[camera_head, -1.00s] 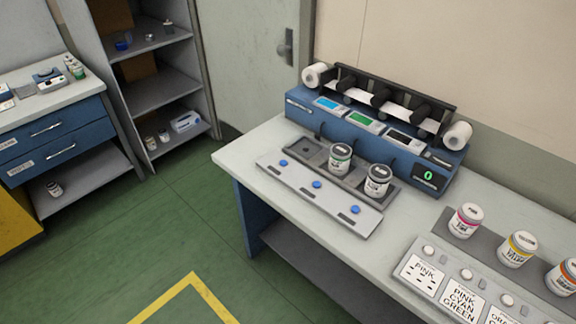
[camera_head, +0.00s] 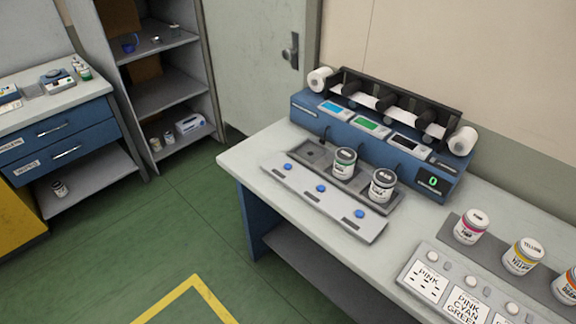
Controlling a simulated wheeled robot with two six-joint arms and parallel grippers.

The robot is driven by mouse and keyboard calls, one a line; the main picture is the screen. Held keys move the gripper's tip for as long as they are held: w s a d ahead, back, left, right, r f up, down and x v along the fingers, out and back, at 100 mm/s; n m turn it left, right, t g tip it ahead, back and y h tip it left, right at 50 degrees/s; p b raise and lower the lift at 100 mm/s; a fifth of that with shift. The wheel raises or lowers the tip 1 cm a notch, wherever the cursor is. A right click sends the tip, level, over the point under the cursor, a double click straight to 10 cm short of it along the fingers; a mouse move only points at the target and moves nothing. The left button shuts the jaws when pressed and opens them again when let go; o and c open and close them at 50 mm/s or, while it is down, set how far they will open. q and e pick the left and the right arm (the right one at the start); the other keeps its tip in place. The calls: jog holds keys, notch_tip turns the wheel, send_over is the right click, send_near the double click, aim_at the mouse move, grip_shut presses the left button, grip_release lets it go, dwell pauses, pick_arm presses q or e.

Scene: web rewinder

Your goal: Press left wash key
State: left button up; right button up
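The web rewinder (camera_head: 370,125) is a blue machine with white rolls, dark rollers and a display reading 0, on the worktable. In front of it a pale key panel (camera_head: 335,206) carries three blue round keys. The left key (camera_head: 289,166) is at the panel's left end, the middle key (camera_head: 320,188) at its centre, the right key (camera_head: 359,214) towards its right end. I see no label marking a key as wash. Neither of my grippers is in view.
A green-labelled jar (camera_head: 344,163) and a black-labelled jar (camera_head: 382,186) stand in the grey tray behind the keys. Other jars, including a pink-labelled one (camera_head: 471,227), stand at right behind a card panel (camera_head: 430,283). Green floor (camera_head: 190,230) is open at left.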

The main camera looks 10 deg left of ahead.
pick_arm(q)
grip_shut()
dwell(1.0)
